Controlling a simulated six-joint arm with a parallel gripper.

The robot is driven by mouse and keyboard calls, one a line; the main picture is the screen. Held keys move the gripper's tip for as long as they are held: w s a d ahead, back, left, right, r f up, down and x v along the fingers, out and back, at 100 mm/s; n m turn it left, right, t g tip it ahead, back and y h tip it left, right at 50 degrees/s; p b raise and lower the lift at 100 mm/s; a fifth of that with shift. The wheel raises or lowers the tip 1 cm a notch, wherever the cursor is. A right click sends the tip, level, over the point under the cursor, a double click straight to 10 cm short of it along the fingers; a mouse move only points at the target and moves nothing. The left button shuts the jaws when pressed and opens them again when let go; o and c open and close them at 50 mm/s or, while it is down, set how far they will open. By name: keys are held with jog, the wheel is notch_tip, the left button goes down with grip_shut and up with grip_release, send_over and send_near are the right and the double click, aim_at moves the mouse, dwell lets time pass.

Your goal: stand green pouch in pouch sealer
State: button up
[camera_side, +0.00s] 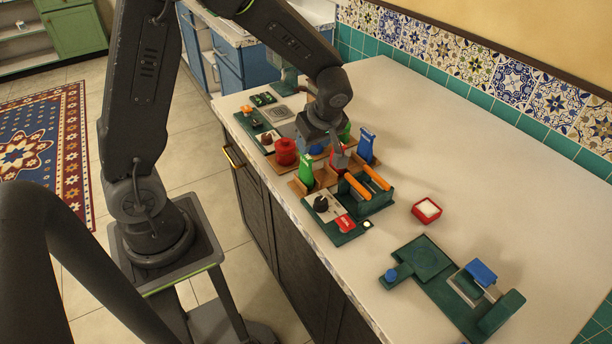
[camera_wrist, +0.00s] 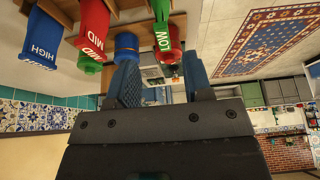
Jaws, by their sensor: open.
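The green pouch (camera_side: 305,171) stands upright on a brown wooden rack, and in the wrist view the green pouch (camera_wrist: 161,28) is marked LOW. My gripper (camera_side: 334,142) is over the rack, to the right of and beyond this pouch in the side view. In the wrist view my gripper (camera_wrist: 160,80) has its two blue-grey fingers apart, with no object held between them. A dark green device with two orange bars (camera_side: 368,190) stands in front of the rack; I cannot tell whether it is the pouch sealer.
A blue pouch (camera_side: 366,145) marked HIGH and a red pouch (camera_wrist: 91,28) marked MID stand close by. The counter's back right is clear.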

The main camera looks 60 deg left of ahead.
aim_at(306, 171)
jog(key=shift+x, duration=3.5)
jog(key=shift+s, duration=0.15)
jog(key=shift+c, duration=0.2)
grip_shut()
